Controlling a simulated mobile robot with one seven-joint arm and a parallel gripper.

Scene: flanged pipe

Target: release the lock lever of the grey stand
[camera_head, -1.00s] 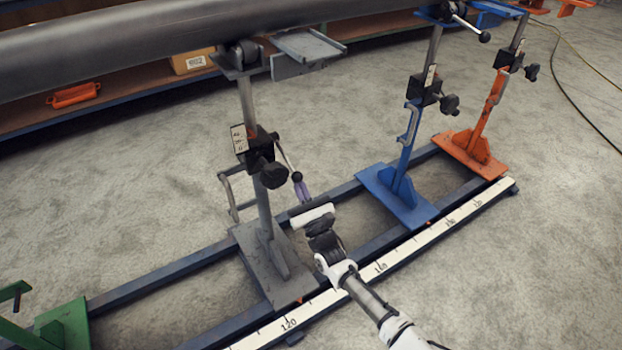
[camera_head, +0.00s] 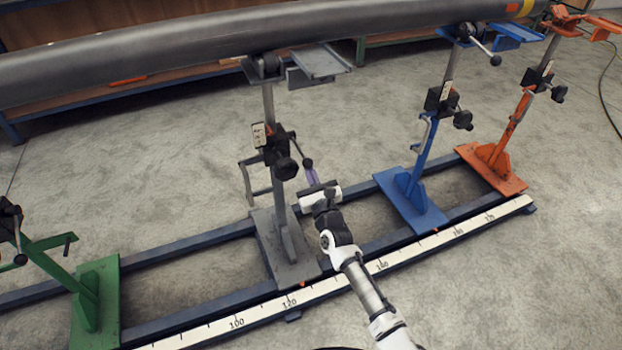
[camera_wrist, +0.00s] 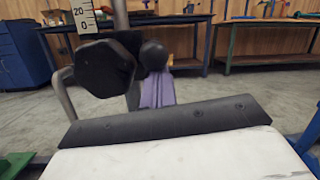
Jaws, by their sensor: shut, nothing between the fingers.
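The grey stand (camera_head: 285,255) stands on the rail, its column rising to the roller under the pipe. Its black clamp block carries a dark star knob (camera_head: 286,168), which shows large in the wrist view (camera_wrist: 104,68). The lock lever (camera_head: 299,147) slants down to the right from the block and ends in a black ball (camera_head: 307,162). My gripper (camera_head: 312,178) is just below the ball, its purple fingers shut and empty. In the wrist view the ball (camera_wrist: 153,54) sits right above the fingertips (camera_wrist: 158,88); I cannot tell whether they touch.
A long grey pipe (camera_head: 180,50) lies across the stands. The blue stand (camera_head: 410,200) and orange stand (camera_head: 492,170) are to the right, the green stand (camera_head: 97,300) to the left. A crank handle (camera_head: 247,180) juts out left of the grey column.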

